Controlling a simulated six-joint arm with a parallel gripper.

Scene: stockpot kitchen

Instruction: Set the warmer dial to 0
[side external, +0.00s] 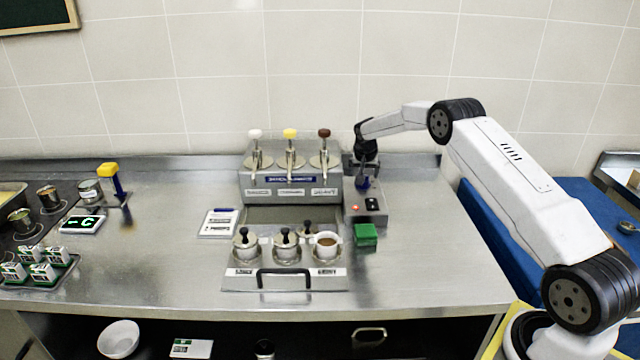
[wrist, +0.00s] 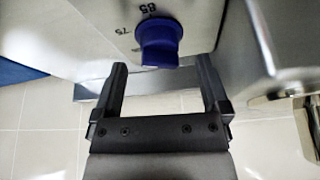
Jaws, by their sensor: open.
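The warmer dial (wrist: 160,42) is a blue knob on a pale metal face in the wrist view, with the printed marks 75 and 85 showing beside it. Its other marks and the 0 are not in sight. My gripper (wrist: 161,68) is open, with one black finger to each side and the dial just beyond the fingertips, roughly centred between them. The fingers do not appear to touch it. In the side view my gripper (side external: 364,160) is at the right end of the dispenser, above a small grey control box (side external: 368,213).
A steel dispenser (side external: 290,185) with three pumps stands left of my gripper. Lidded pots (side external: 285,245) sit in front of it. A green block (side external: 365,235) lies before the control box. The counter to the right (side external: 440,250) is clear.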

